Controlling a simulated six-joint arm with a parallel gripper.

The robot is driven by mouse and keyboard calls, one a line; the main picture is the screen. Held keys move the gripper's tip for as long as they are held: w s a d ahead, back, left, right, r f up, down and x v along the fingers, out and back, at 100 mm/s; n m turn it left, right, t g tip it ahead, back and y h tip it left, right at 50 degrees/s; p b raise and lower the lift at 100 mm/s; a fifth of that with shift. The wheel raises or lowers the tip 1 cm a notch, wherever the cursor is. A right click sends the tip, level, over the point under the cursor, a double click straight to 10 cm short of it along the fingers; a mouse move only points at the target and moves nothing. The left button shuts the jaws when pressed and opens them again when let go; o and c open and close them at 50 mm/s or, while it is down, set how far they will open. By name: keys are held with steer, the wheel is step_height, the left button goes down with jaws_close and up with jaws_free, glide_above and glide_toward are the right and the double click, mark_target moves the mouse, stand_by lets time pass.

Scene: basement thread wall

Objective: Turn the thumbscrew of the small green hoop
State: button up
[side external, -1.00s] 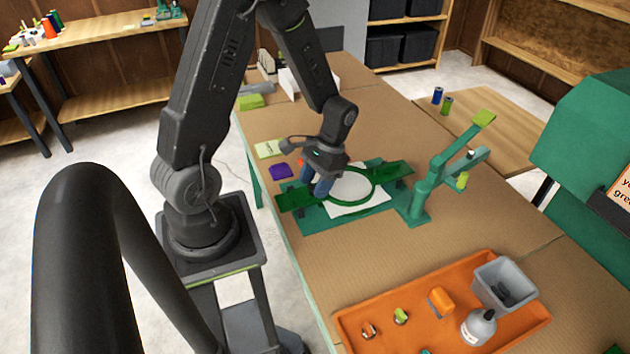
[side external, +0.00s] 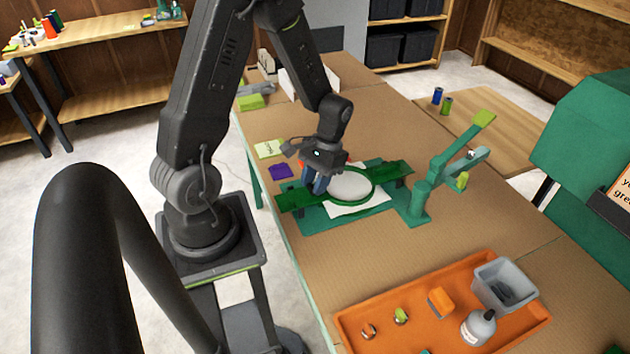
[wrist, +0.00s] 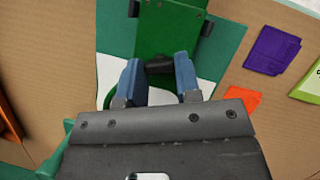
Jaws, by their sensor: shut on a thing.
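The small green hoop (side external: 373,192) lies on the green stand (side external: 310,221), with white cloth stretched inside it and a white sheet beneath. My gripper (side external: 317,184) is low at the hoop's left edge, pointing down. In the wrist view its two blue fingers (wrist: 158,80) stand on either side of a dark thumbscrew (wrist: 160,65) and are shut on it. The fingers and gripper body hide much of the thumbscrew and most of the hoop in the wrist view.
Purple (side external: 281,171) and yellow-green (side external: 269,149) pieces lie left of the stand. A green lever arm (side external: 440,170) rises on the right. An orange tray (side external: 390,322) with a bottle (side external: 478,327) and a grey bin (side external: 505,284) sits nearer. Bare table lies between.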

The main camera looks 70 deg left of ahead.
steer(key=n, duration=0.2)
steer(key=n+h, duration=0.1)
steer(key=n, duration=0.1)
steer(key=shift+s+a+t, duration=0.15)
steer(key=shift+t, duration=0.15)
steer(key=shift+n+t+h, duration=0.5)
steer(key=shift+n+t, duration=0.1)
steer(key=shift+n, duration=1)
steer(key=o, duration=0.9)
steer(key=shift+o, duration=0.2)
steer(key=v, duration=1.4)
